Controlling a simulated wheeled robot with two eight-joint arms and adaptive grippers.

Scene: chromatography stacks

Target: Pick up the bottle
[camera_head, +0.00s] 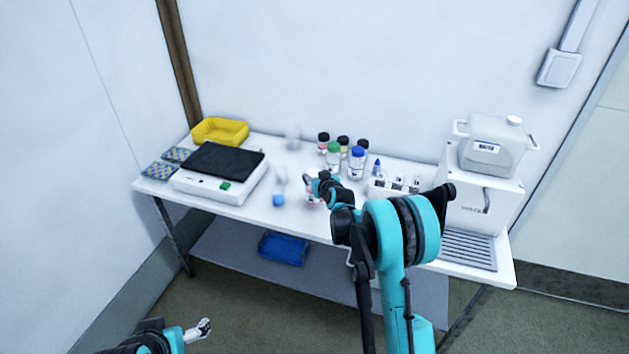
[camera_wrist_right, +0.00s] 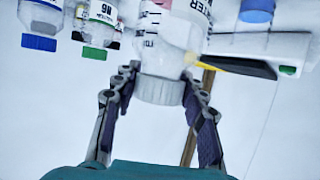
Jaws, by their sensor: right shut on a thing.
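A clear bottle (camera_wrist_right: 170,35) with a ribbed whitish cap, a printed label and some pink on it is between the fingers of my right gripper (camera_wrist_right: 160,82) in the right wrist view. The fingers close on it from both sides around the cap. In the head view my right gripper (camera_head: 314,185) is over the front middle of the table and mostly covers this bottle (camera_head: 312,198). I cannot tell whether the bottle touches the table. My left gripper (camera_head: 203,329) is low at the lower left, away from the table; its fingers are too small to read.
A green-capped bottle (camera_head: 333,158), a blue-capped bottle (camera_head: 357,164) and several dark-capped ones stand just behind. A white device with a black top (camera_head: 207,187) and a yellow tray (camera_head: 220,126) are left. A white machine (camera_head: 478,202) stands right. A blue tray (camera_head: 283,248) lies below.

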